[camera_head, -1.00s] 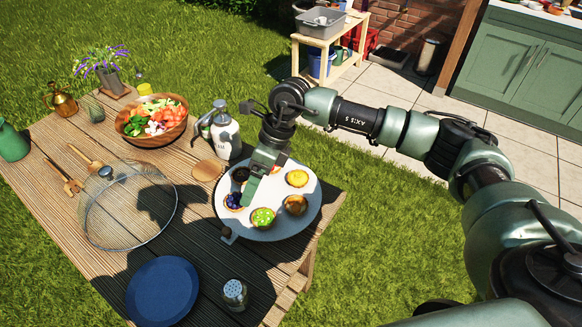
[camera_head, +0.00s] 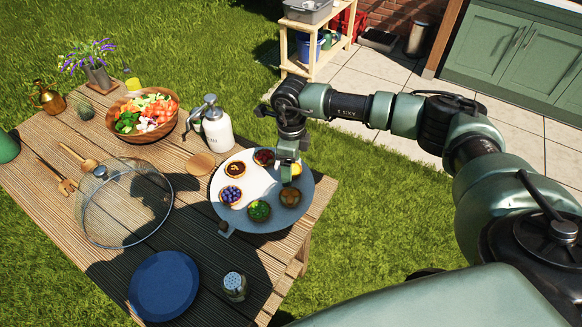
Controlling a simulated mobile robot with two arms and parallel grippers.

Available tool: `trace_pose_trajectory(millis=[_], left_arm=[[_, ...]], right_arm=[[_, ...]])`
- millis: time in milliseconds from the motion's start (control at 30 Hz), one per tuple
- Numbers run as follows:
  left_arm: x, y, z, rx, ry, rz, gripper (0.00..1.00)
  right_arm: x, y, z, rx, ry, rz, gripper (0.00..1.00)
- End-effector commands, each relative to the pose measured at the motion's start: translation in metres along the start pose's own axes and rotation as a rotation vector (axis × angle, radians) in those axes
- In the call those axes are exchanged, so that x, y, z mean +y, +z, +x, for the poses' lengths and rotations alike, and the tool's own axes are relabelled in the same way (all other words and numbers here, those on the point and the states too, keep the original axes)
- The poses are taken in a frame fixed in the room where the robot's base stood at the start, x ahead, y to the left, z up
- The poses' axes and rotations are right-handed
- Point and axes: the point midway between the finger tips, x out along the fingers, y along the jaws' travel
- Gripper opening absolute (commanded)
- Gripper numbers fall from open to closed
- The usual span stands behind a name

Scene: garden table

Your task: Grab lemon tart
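The yellow lemon tart (camera_head: 296,169) is at the right side of a round white plate (camera_head: 263,224) on the wooden table. My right gripper (camera_head: 286,181) points down right beside it and hides part of it. The fingers are seen nearly edge-on, so I cannot tell how far apart they are or whether they touch the tart. My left gripper is not in view.
Other tarts share the plate: a blueberry one (camera_head: 231,195), a green one (camera_head: 259,211), a brown one (camera_head: 290,197) and darker ones. A pump bottle (camera_head: 217,131) stands behind the plate. A mesh dome (camera_head: 124,205), blue plate (camera_head: 163,286) and shaker (camera_head: 234,286) are left and front.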

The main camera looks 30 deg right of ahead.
Motion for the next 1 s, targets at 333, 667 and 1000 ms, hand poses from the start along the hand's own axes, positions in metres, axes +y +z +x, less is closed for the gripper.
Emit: trace_pose_trajectory(millis=[333,667,1000], left_arm=[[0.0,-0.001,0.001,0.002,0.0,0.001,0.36],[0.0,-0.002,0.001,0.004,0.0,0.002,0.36],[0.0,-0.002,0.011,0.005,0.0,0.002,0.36]], right_arm=[[0.0,0.0,0.0,-0.001,0.0,0.0,0.28],[0.0,0.001,-0.002,-0.002,-0.001,0.0,0.12],[-0.002,0.001,-0.036,-0.006,-0.004,-0.001,0.12]])
